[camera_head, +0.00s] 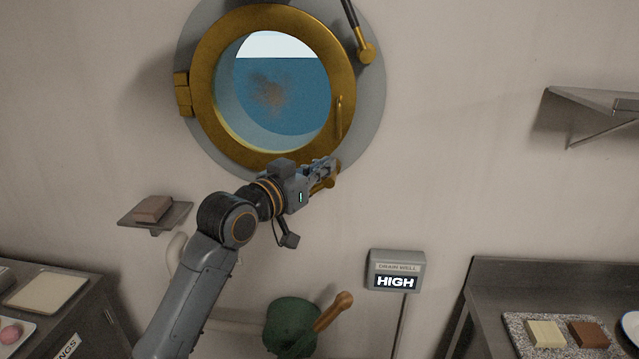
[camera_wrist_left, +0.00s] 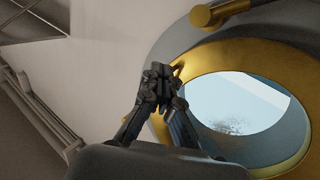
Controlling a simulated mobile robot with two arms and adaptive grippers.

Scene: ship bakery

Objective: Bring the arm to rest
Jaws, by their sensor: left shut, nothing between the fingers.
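My left arm rises from the bottom of the head view. Its gripper (camera_head: 326,168) is in front of the lower right rim of a brass porthole (camera_head: 205,95). In the left wrist view the gripper (camera_wrist_left: 160,75) is shut, with its fingertips together and nothing between them. The porthole's brass ring (camera_wrist_left: 168,125) is close beside the fingers there; I cannot tell whether they touch it. My right gripper is in neither view.
A green vessel with a wooden handle (camera_head: 290,325) is below my arm. A small shelf (camera_head: 180,218) holds a brown block. Counters stand at left (camera_head: 85,310) and right (camera_head: 500,275); a wall shelf (camera_head: 590,100) is upper right.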

